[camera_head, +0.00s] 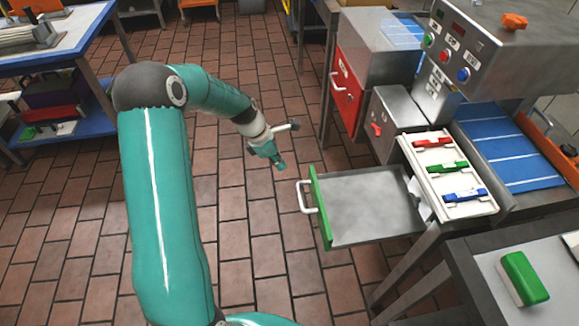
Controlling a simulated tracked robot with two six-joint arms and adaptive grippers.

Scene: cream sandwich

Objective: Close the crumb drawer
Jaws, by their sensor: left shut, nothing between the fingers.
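The crumb drawer (372,205) is pulled out to the left from under the machine. Its inside is a bare grey metal tray. Its green front (320,208) carries a white handle (304,196) facing left. My left gripper (281,166) is teal, shut and empty. In the picture it is up and to the left of the handle, apart from it, over the brick floor. My right gripper is not in view.
A white panel (480,207) with red, green and blue levers sits right of the drawer. A red drawer (347,88) with a white handle is behind it, shut. A green block (523,278) lies on the front right table. The floor left of the drawer is clear.

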